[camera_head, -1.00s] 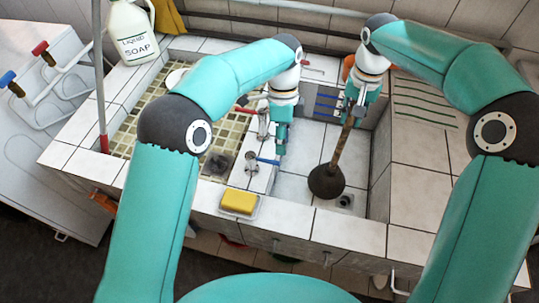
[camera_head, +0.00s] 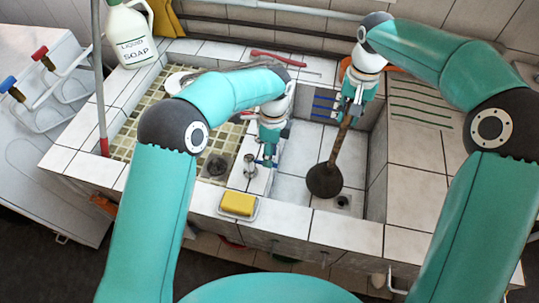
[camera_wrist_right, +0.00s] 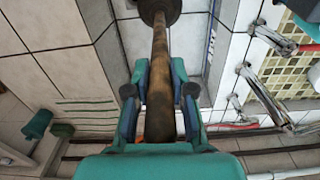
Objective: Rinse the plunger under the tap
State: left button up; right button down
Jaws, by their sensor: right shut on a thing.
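The plunger has a dark rubber cup (camera_head: 324,181) and a worn wooden handle (camera_head: 340,143). It tilts inside the right-hand basin, cup down. My right gripper (camera_head: 347,108) is shut on the upper handle; the wrist view shows the handle (camera_wrist_right: 160,75) between its fingers. I cannot tell whether the cup touches the basin floor. My left gripper (camera_head: 268,150) points down over the divider between the basins, at the blue tap lever (camera_head: 266,163). Its fingertips are too small to read, and contact is unclear. A metal tap fitting (camera_head: 249,166) stands just left of it. No water is visible.
A yellow sponge (camera_head: 238,203) lies in a dish on the front rim. A soap bottle (camera_head: 131,35) stands at the back left. The left basin (camera_head: 143,112) has greenish tiles. A drain (camera_head: 343,201) lies right of the cup. The right counter (camera_head: 415,150) is mostly clear.

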pick_arm(q)
jog(key=shift+s+f, duration=0.15)
jog(key=shift+f, duration=0.75)
jog(key=shift+c, duration=0.2)
grip_shut()
